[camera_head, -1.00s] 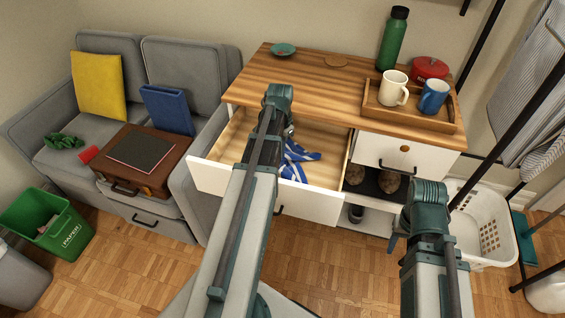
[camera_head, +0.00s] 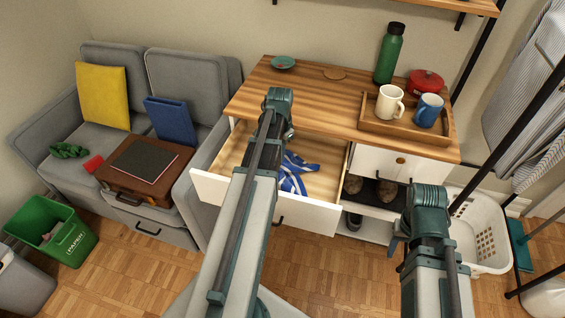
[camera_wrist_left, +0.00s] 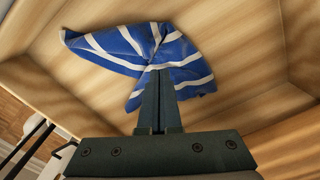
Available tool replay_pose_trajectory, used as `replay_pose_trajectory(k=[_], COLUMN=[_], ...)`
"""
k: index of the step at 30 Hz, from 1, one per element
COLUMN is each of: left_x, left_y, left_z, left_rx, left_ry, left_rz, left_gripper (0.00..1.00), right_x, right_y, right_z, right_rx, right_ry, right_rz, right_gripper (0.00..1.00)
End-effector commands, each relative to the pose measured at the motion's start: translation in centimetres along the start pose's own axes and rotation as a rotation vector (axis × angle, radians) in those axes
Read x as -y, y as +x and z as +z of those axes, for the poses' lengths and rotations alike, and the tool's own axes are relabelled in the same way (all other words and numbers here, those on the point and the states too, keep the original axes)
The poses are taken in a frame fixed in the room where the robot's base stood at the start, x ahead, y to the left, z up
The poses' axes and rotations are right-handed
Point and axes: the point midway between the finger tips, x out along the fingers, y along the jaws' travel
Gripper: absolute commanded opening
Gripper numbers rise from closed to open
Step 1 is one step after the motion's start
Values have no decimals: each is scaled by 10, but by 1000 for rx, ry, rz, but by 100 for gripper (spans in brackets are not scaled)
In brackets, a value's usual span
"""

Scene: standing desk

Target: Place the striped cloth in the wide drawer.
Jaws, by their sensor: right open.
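The striped cloth (camera_head: 293,183), blue with white stripes, is inside the open wide drawer (camera_head: 283,208), crumpled. In the left wrist view the cloth (camera_wrist_left: 110,48) spreads over the wooden drawer interior (camera_wrist_left: 250,60). My left gripper (camera_wrist_left: 160,76) has its fingers together, with cloth gathered at the tips. Whether the cloth rests fully on the drawer floor is unclear. In the head view my left arm hides that gripper and part of the cloth. My right gripper (camera_head: 399,249) is open, low in front of the cabinet's right part, largely hidden by its arm.
The desktop (camera_head: 300,92) holds a tray (camera_head: 388,124) with two mugs, a red pot (camera_head: 426,82) and a green bottle (camera_head: 389,53). A closed smaller drawer (camera_head: 377,160) sits right of the wide one. A white laundry basket (camera_head: 480,235) stands at right.

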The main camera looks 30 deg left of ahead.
Motion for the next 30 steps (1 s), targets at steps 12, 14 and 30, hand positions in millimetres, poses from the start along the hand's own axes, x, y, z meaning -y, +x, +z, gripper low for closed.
replay_pose_trajectory(k=[12, 14, 30], left_x=[0, 0, -218], left_y=[-27, -27, -27], left_z=[0, 0, -3], left_rx=[0, 0, 44], left_ry=[0, 0, 81], left_rz=[0, 0, -42], left_gripper=[0, 0, 0], right_x=[-2, -3, -3], right_y=[-27, -26, -27], right_z=[2, 2, 2], right_rx=[0, 0, 0], right_ry=[0, 0, 0], right_rz=[0, 0, 0], right_gripper=[50, 50, 50])
